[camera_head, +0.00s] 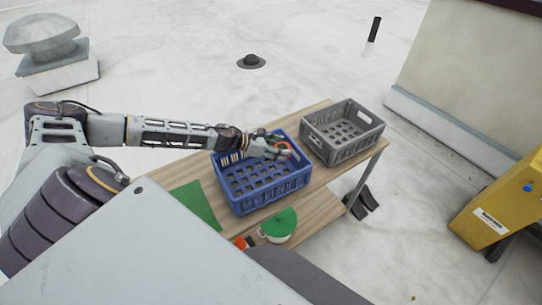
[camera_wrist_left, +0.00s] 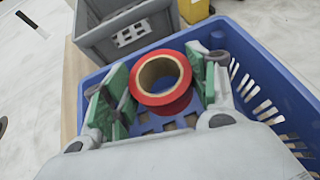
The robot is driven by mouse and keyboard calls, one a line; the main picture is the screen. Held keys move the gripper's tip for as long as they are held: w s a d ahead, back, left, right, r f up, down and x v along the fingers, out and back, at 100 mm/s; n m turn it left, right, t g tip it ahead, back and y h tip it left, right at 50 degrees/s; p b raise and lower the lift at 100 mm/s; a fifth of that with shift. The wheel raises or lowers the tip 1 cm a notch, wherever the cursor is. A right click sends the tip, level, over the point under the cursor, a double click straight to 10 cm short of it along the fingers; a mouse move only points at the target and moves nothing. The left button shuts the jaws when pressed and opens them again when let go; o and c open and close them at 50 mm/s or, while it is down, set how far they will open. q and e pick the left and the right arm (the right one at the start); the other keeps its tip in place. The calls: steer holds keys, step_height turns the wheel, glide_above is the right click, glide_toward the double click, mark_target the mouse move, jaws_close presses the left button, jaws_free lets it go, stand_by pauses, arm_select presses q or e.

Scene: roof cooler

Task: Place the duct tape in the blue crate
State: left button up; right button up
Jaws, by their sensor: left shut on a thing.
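The red duct tape roll (camera_wrist_left: 161,82) is between the green-padded fingers of my left gripper (camera_wrist_left: 160,92) in the left wrist view. In the head view my left gripper (camera_head: 272,150) is over the far part of the blue crate (camera_head: 270,199), with a bit of red tape (camera_head: 287,152) showing at its tip. The gripper is shut on the tape. The crate also shows around and below the tape in the left wrist view (camera_wrist_left: 262,62). Its slotted floor looks empty. I cannot tell whether the tape touches the crate. My right gripper is not in view.
A grey crate (camera_head: 345,146) stands to the right of the blue one on the wooden table (camera_head: 318,184). A green sheet (camera_head: 196,203) and a green-and-white object (camera_head: 279,225) lie near the table's front edge. A yellow box (camera_head: 500,208) stands at the right.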

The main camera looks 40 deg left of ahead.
arm_select(q)
step_height(320, 180, down, 4)
steer(key=shift+f+b, duration=0.15)
steer(key=shift+b, duration=0.15)
steer(key=shift+f, duration=0.55)
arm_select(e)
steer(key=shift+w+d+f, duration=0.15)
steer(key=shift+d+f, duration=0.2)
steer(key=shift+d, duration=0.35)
arm_select(q)
steer(key=shift+f, duration=0.1)
steer(key=shift+f, duration=1.85)
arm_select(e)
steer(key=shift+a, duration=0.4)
arm_select(q)
steer(key=shift+f, duration=0.1)
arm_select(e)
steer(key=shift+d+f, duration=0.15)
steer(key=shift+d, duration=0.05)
